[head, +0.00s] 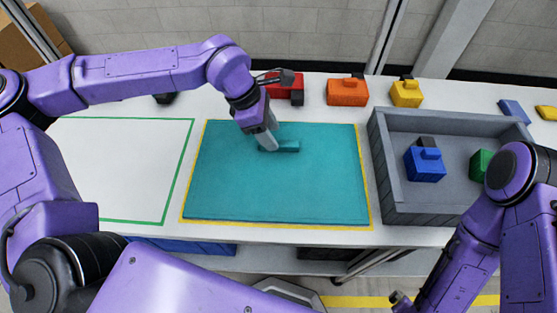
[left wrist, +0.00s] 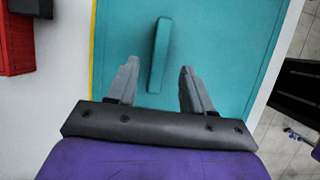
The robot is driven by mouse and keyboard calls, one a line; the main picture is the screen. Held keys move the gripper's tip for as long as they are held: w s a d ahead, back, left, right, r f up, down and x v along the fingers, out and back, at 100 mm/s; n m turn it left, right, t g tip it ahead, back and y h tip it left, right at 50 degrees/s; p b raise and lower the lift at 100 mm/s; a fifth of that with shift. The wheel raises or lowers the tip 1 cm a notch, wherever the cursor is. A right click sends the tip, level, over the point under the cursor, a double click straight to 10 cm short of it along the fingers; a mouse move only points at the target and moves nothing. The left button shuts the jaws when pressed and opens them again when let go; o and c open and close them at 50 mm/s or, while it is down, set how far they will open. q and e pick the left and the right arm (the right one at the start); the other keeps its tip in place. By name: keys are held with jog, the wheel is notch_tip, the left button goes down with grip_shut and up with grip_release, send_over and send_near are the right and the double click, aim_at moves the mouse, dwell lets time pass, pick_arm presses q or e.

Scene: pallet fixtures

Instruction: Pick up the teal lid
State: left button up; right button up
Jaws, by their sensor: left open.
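The teal lid (head: 260,195) is a large flat rectangle lying on the white table inside a yellow outline. Its raised bar handle (head: 288,147) stands near the far part of the lid. My left gripper (head: 268,146) is over the handle, pointing down, its fingers partly hiding the handle's left end. In the left wrist view my left gripper (left wrist: 158,72) is open and empty. The handle (left wrist: 160,50) lies lengthwise in the gap between its fingers, nearer the left finger, and reaches beyond the tips. Whether the fingers touch the lid is unclear. My right gripper's fingers are out of view.
A green-outlined empty area (head: 125,170) is left of the lid. A grey open bin (head: 393,180) on the right holds a blue block (head: 425,165) and a green block (head: 480,164). Red (head: 285,92), orange (head: 347,92) and yellow (head: 406,94) blocks stand along the back.

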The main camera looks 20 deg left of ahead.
aim_at(278, 163)
pick_arm(q)
jog(key=shift+x, duration=1.8)
jog(key=shift+f, duration=0.1)
grip_shut()
